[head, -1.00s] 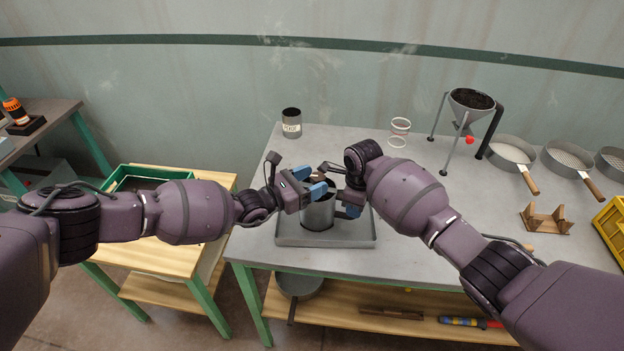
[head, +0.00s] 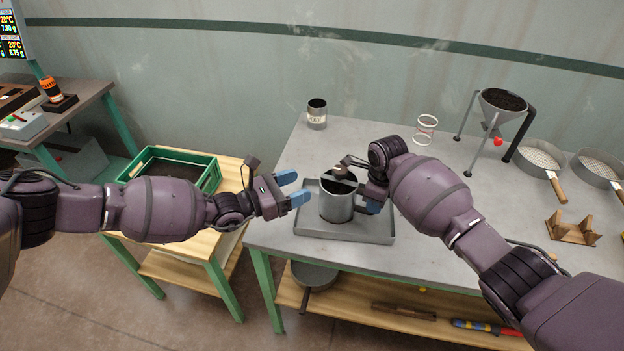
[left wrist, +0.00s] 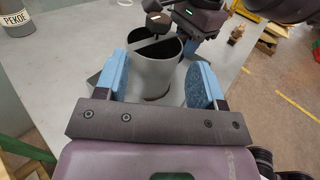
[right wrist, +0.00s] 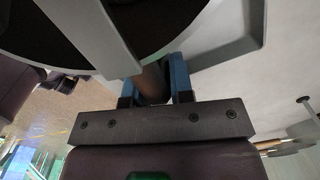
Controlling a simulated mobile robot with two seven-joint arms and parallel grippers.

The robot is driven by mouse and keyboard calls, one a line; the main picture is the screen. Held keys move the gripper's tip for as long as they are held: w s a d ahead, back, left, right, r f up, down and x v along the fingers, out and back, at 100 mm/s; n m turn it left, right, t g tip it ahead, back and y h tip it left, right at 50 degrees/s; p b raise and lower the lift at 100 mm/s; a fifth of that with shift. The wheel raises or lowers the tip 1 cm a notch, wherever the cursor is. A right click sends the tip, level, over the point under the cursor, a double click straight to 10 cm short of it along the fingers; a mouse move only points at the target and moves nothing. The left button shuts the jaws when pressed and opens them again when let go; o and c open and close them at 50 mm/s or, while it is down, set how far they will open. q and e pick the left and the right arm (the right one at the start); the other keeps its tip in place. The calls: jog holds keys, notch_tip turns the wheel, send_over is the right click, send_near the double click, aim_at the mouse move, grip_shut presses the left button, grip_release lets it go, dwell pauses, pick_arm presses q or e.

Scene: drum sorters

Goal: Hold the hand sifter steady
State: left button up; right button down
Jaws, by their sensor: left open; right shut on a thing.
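The hand sifter (head: 337,205) is a grey metal cylinder with a bar across its open top and a small dark wooden knob above. It stands upright over the grey tray. My right gripper (head: 374,199) is shut on its side handle; in the right wrist view the brown handle (right wrist: 152,84) shows between the blue fingers. My left gripper (head: 297,188) is open and empty, just left of the sifter and apart from it. In the left wrist view the sifter (left wrist: 152,76) appears beyond and between the open fingers. The sifter's inside is mostly hidden.
The grey tray (head: 340,236) lies at the table's front edge. A PEKOE tin (head: 317,114), a clear ringed cup (head: 425,129) and a funnel on a stand (head: 501,108) are behind. Pan sieves (head: 541,156) and a wooden rest (head: 572,228) are right. A green crate (head: 212,176) is left.

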pick_arm(q)
jog(key=shift+v, duration=0.75)
